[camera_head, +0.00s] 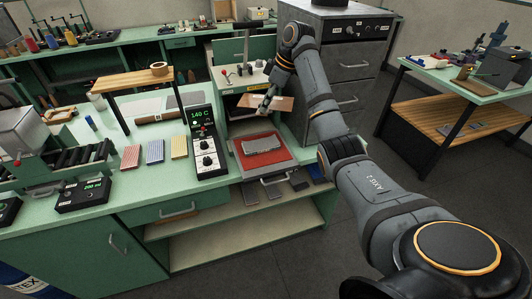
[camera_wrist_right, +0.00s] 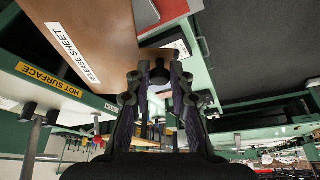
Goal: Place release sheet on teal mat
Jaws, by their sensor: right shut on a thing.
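The release sheet is a thin brown sheet (camera_head: 278,102); it fills the upper left of the right wrist view (camera_wrist_right: 105,30), where its white label reads RELEASE SHEET. My right gripper (camera_head: 267,101) is shut on the sheet's edge and holds it at the front of the press opening, behind and above a red mat (camera_head: 284,156). In the wrist view the fingers (camera_wrist_right: 160,78) are at the sheet's lower edge. A grey folded piece (camera_head: 263,145) lies on the red mat. I cannot make out a separate teal mat. My left gripper is out of view.
A control box (camera_head: 206,145) reading 140 C stands left of the red mat. Striped red, blue and yellow pieces (camera_head: 155,151) lie further left. A wooden shelf (camera_head: 130,79) stands behind them. A HOT SURFACE label (camera_wrist_right: 48,80) shows close to the sheet in the wrist view.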

